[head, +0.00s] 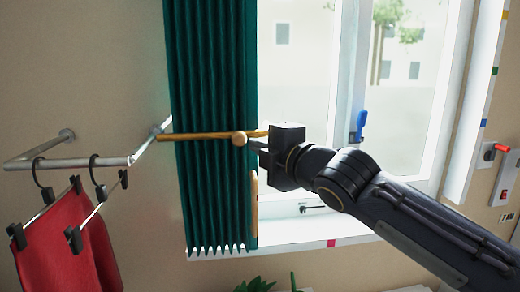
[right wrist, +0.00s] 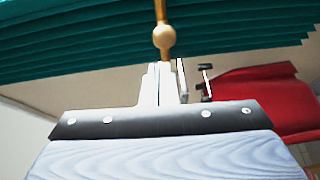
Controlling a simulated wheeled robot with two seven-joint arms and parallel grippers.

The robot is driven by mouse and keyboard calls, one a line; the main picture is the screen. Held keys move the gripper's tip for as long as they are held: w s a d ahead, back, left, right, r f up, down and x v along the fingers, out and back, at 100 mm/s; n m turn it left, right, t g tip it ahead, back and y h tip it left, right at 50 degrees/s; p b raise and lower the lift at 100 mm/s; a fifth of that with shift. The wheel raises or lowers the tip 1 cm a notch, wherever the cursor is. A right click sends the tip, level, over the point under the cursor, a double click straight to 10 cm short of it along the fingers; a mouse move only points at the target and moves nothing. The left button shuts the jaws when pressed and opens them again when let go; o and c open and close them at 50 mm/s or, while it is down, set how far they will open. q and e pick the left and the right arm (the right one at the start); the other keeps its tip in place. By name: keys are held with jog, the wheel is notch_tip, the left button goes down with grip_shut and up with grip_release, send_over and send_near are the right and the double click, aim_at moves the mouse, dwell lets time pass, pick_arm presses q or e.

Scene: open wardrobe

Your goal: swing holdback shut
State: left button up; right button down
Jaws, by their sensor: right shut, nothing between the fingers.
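The holdback is a golden rod (head: 195,136) with a round knob (head: 239,138). It reaches across the front of the green curtain (head: 212,90), roughly level, from the curtain's left side to its right edge. My right gripper (head: 257,143) is shut and empty, its fingertips close to the right of the knob. In the right wrist view the knob (right wrist: 164,37) is just beyond the shut fingertips (right wrist: 165,72); I cannot tell whether they touch. My left gripper is not in view.
A metal rail (head: 95,162) on the left wall carries hangers with a red garment (head: 65,245). A window with a blue handle (head: 360,122) stands behind my right arm. The white sill (head: 300,232) lies below, with green leaves (head: 254,285) at the bottom edge.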

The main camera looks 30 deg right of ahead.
jog(key=s+d+b, duration=0.1)
jog(key=s+d, duration=0.3)
jog(key=s, duration=0.3)
dwell(0.5)
jog(key=s+a+f+m+g, duration=0.3)
jog(key=s+f+m+g, duration=0.1)
jog(key=f, duration=0.7)
jog(key=s+a+f+m+g+y, duration=0.1)
jog(key=s+a+f+m+g, duration=0.3)
jog(key=f+m, duration=0.5)
jog(key=s+a+f+m+g+y, duration=0.1)
jog(key=s+a+f+m+g, duration=0.3)
jog(key=f, duration=1.1)
jog(key=s+m, duration=0.3)
jog(key=shift+a+f, duration=0.25)
